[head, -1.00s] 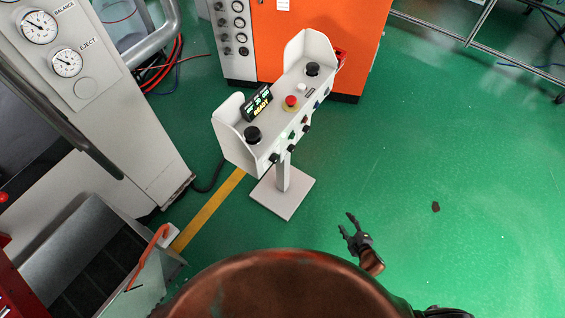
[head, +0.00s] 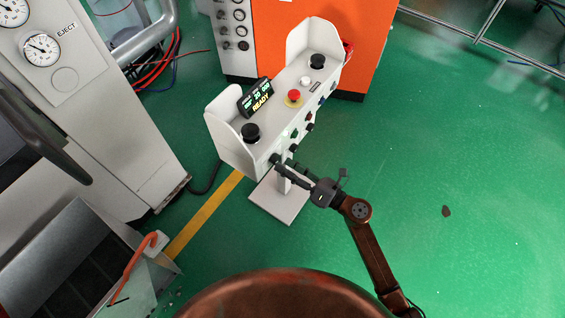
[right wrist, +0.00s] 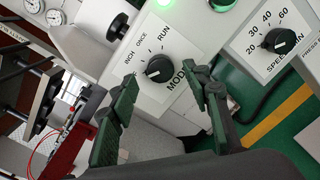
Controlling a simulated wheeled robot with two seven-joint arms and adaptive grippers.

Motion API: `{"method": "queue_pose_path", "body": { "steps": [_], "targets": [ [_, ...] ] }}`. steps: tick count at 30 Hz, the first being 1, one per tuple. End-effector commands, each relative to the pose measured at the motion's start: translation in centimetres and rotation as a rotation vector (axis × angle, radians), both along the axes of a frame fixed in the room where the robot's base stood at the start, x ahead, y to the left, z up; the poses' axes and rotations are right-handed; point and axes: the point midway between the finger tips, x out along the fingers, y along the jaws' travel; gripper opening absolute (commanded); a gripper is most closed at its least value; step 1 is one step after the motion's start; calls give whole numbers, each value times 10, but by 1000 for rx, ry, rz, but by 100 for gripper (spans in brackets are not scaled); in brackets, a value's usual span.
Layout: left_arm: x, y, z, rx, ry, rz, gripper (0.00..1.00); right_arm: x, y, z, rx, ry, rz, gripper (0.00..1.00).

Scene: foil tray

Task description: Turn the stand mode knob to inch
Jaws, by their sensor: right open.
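The stand (head: 232,150) is a light grey control box on a post, with knobs along its front face. The mode knob (right wrist: 159,69) is black and round on a white plate marked MODE, with INCH, ONCE and RUN around it. I cannot tell for certain which label its pointer faces. My right gripper (head: 283,166) is at the near left end of the stand's front. In the right wrist view its open fingers (right wrist: 163,78) frame the knob from both sides, with gaps visible and no clear contact. My left gripper is not in view.
A speed knob (right wrist: 280,41) sits on the same face, right of the mode knob in the right wrist view. A red emergency button (head: 294,96) and black buttons top the stand. An orange machine (head: 320,60) stands behind.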

Motion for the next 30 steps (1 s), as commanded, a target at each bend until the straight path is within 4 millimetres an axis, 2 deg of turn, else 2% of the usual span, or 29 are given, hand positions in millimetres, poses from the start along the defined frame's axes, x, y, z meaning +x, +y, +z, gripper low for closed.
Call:
{"method": "queue_pose_path", "body": {
  "steps": [6,15,30],
  "targets": [
    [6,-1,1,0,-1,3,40,13,16,0,1,1,-1,44],
    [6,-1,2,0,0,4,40,15,18,-1,1,2,-2,44],
    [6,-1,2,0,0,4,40,15,17,-1,1,3,-2,11]
  ]
}}
